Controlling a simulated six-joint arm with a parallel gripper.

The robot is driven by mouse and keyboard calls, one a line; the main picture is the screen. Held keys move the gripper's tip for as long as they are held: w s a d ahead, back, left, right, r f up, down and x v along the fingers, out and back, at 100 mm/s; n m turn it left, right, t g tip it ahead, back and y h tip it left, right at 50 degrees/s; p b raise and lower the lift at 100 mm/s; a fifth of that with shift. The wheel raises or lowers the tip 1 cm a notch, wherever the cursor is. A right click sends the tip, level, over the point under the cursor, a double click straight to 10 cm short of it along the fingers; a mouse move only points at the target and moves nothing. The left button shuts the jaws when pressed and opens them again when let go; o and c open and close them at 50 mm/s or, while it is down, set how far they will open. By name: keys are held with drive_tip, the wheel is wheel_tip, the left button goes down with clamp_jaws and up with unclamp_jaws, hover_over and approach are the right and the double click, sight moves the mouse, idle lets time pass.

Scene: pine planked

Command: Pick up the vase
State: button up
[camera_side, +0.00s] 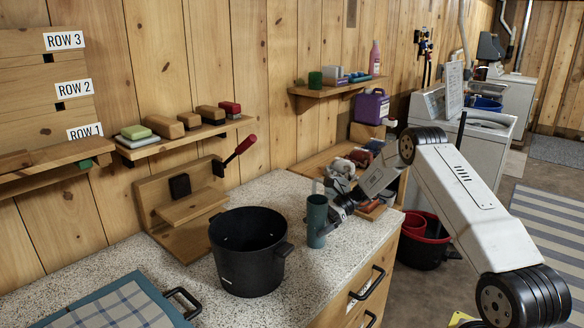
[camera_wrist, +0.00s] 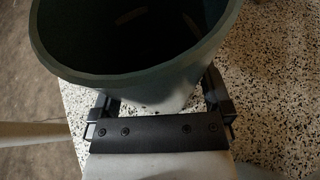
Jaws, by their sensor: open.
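The vase (camera_side: 316,222) is a tall teal-green cylinder standing upright on the speckled counter, right of the black pot. In the wrist view the vase (camera_wrist: 135,75) fills the upper middle, its open rim and dark inside facing the camera. My gripper (camera_side: 335,205) reaches in from the right at the vase's side. In the wrist view my gripper (camera_wrist: 160,95) is open, with one dark finger at each side of the vase's near wall. The fingertips are partly hidden by the vase. I cannot tell whether the fingers touch it.
The black pot (camera_side: 247,252) stands close to the vase's left. A wooden stand (camera_side: 180,205) with a red-handled lever is behind the pot. A blue tray (camera_side: 120,305) with a checked cloth is at the front left. The counter's edge (camera_side: 360,262) is near, with drawers below it.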

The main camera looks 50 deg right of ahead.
sight(317, 215)
idle(0.5)
clamp_jaws()
drive_tip(key=shift+r, duration=0.4)
drive_tip(key=shift+r, duration=1.2)
drive_tip(key=s+a+r, duration=0.2)
drive_tip(key=s+r, duration=0.3)
drive_tip(key=s, duration=0.1)
drive_tip(key=s+a+r, duration=0.2)
drive_tip(key=s+r, duration=0.2)
drive_tip(key=s, duration=0.3)
drive_tip(key=shift+a+r, duration=0.25)
drive_tip(key=shift+r, duration=0.1)
drive_tip(key=shift+s, duration=0.1)
idle(0.8)
